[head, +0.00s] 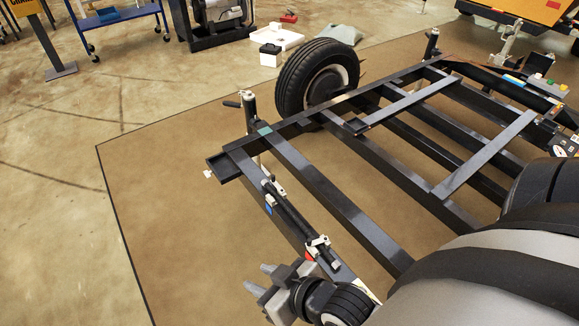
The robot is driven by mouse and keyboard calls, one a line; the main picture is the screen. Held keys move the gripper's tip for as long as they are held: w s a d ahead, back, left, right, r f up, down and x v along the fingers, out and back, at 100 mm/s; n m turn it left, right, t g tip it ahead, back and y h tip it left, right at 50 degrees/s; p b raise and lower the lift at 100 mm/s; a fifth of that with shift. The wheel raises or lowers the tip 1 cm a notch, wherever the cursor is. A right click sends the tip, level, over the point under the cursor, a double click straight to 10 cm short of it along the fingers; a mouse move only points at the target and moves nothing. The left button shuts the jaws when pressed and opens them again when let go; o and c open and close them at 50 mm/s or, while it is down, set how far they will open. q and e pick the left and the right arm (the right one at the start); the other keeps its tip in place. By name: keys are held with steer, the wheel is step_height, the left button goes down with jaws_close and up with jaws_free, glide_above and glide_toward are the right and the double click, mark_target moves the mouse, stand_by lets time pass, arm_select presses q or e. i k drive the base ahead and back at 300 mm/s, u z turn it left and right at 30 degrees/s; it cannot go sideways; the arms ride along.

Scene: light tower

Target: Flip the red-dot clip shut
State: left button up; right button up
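A pale metal clip (319,243) with a red patch (310,256) beside it sits on the near side beam of the black trailer frame (345,215), by one end of a dark cylinder (293,216). Whether this clip is open or shut is too small to tell. My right gripper (259,278) is just below and left of the red patch, apart from the clip. Its two grey fingers are spread with nothing seen between them. My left gripper is out of view.
Another pale clip (272,187) is at the cylinder's far end, near a blue mark (268,209). A wheel (318,78) and a jack (248,112) stand beyond the frame. Brown floor (165,200) at left is clear.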

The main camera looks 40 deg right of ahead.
mark_target(309, 242)
steer(key=u, duration=1.95)
steer(key=i, duration=1.85)
steer(key=z, duration=4)
steer(key=i, duration=1)
steer(key=u, duration=0.05)
